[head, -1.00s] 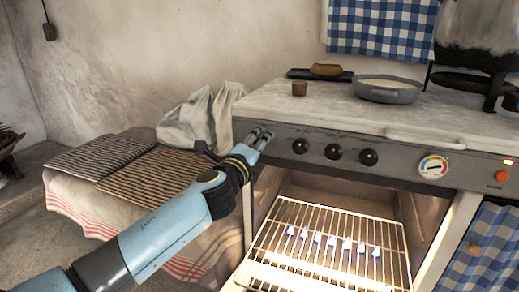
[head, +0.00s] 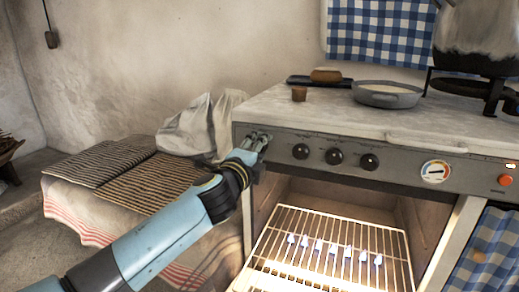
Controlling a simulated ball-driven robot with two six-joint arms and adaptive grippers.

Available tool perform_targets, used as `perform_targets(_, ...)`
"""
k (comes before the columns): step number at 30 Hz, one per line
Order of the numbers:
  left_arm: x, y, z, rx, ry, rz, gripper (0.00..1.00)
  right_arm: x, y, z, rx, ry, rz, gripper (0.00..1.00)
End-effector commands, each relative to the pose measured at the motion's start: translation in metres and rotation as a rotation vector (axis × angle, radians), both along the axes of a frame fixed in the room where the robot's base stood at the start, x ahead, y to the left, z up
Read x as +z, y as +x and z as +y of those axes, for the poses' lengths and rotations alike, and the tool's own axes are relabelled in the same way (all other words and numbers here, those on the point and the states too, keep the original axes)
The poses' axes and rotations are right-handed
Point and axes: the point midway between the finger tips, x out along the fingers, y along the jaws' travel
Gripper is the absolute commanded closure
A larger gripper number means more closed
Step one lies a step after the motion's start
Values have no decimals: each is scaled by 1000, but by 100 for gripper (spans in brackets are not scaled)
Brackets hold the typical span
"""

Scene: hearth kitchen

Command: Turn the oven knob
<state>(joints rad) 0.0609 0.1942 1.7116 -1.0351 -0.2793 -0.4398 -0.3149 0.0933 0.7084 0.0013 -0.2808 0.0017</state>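The oven's grey front panel carries three black knobs in a row: a left knob (head: 301,151), a middle knob (head: 334,156) and a right knob (head: 369,161). A round dial (head: 435,171) and an orange-red button (head: 505,180) sit farther right. My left gripper (head: 259,137) is at the panel's left end, left of the left knob and apart from it. Its fingers look small and close together, and I cannot tell how far they are open. My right gripper is not in view.
The oven (head: 330,245) below is open, with a wire rack and several small flames inside. A pan (head: 387,94), a small cup (head: 299,93) and a large pot (head: 478,40) stand on the stove top. A cloth-covered table (head: 75,215) with a white sack (head: 200,128) is at left.

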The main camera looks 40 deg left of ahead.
Motion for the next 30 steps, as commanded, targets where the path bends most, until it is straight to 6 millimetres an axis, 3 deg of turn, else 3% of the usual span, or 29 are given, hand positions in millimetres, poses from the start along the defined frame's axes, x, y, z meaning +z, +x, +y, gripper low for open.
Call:
perform_targets(1,-2,-1,0,2,0,4,62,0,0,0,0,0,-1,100)
perform_targets(6,-1,0,0,1,0,3,40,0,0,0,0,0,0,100)
perform_targets(17,-1,-7,-2,0,1,2,40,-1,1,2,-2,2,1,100)
perform_targets(30,-2,-94,-22,1,1,5,40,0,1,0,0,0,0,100)
